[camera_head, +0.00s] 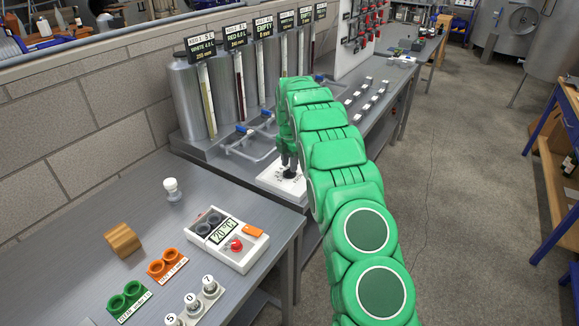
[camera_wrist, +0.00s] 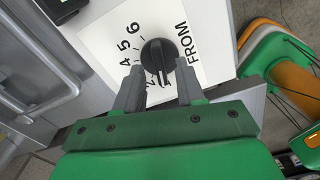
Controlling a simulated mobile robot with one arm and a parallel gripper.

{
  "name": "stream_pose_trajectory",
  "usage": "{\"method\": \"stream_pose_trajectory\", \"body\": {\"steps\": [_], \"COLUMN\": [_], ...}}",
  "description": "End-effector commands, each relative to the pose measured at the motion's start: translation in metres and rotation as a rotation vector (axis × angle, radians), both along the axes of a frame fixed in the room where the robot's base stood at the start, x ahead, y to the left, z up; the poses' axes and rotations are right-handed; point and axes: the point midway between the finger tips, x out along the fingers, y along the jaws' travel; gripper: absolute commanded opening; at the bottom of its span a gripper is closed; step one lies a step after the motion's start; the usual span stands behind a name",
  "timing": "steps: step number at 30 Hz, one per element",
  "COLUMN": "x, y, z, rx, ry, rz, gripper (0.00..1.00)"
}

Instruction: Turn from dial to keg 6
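The FROM dial is a black knob (camera_wrist: 158,53) on a white plate (camera_wrist: 105,45) marked with numbers; 4, 5 and 6 read clearly in the wrist view. The lower numbers are partly hidden by the knob and a finger. The knob's bar points down toward my gripper, away from the 6; its exact number cannot be read. My gripper (camera_wrist: 160,75) has its two fingers apart, one on each side of the bar; contact cannot be made out. In the head view my gripper (camera_head: 288,168) points down over the white dial plate (camera_head: 267,178).
Several steel kegs (camera_head: 184,95) with signs and level tubes stand along the wall behind the dial. Blue-handled valves (camera_head: 243,130) sit in front. The near table holds a temperature box (camera_head: 245,258), a white-capped bottle (camera_head: 173,190) and coloured holders (camera_head: 166,267). The floor at right is open.

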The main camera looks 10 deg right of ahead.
Motion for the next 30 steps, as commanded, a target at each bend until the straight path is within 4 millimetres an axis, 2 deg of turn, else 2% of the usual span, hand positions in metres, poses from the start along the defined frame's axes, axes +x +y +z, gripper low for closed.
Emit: {"method": "stream_pose_trajectory", "body": {"steps": [4, 13, 21, 30], "x": [0.000, 0.000, 0.000, 0.000], "y": [0.000, 0.000, 0.000, 0.000], "z": [-0.014, -0.017, -0.017, -0.017], "rx": [0.001, 0.000, 0.000, 0.000], "ry": [-0.001, -0.001, -0.001, -0.002], "rz": [0.000, 0.000, 0.000, -0.012], "gripper": [0.38, 0.38, 0.00, 0.00]}}
